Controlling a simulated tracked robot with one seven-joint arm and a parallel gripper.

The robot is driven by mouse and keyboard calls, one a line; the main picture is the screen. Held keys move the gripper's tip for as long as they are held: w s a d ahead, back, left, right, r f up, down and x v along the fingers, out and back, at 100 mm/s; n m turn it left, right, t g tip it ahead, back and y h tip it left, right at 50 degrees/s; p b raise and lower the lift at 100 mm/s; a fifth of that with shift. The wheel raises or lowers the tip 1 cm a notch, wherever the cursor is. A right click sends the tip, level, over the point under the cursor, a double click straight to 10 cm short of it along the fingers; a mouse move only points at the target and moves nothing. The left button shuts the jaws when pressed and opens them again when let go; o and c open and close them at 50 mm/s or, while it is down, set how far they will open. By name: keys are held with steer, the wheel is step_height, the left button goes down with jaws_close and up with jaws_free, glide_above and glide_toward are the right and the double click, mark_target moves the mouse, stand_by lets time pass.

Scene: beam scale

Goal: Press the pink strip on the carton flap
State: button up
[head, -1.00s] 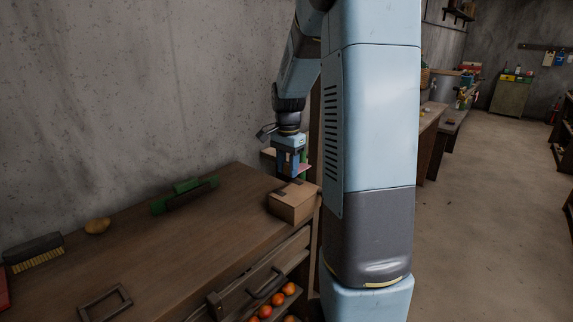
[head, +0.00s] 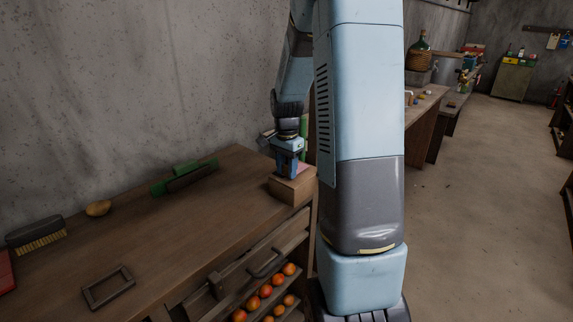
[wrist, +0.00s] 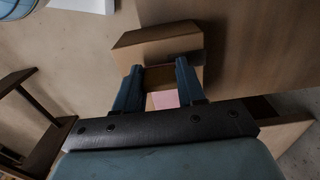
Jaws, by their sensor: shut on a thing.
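The brown cardboard carton (head: 291,191) sits at the far right corner of the wooden bench. My gripper (head: 286,176) points down at the carton's top, its fingertips low against it. In the wrist view the carton (wrist: 158,38) lies just beyond the fingers, and a brown panel, apparently the carton flap (wrist: 158,78), shows between them. My gripper (wrist: 158,78) looks shut on this flap, though the contact is partly hidden. The pink strip (wrist: 164,100) shows between the finger bases. It also shows beside the fingers in the head view (head: 302,168).
A green object (head: 185,176), a potato-like item (head: 98,208), a brush (head: 36,234) and a dark frame (head: 108,287) lie on the bench. An open drawer (head: 262,265) stands out below, over several orange fruits (head: 266,291). The bench middle is clear.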

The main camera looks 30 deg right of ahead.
steer(key=shift+f, duration=0.2)
stand_by(0.5)
steer(key=o, duration=1.3)
steer(key=shift+c, duration=0.2)
steer(key=shift+r, duration=0.1)
step_height(320, 180, up, 14)
steer(key=shift+f, duration=0.25)
steer(key=s+a+r+n+t, duration=0.2)
steer(key=s+a+n, duration=0.5)
steer(key=s, duration=0.5)
steer(key=s+a+r+n+t, duration=0.3)
steer(key=s+a+n, duration=0.3)
steer(key=s, duration=0.6)
steer(key=shift+a+r+n+t, duration=0.3)
steer(key=shift+a+r+n, duration=0.1)
steer(key=shift+a+r, duration=0.35)
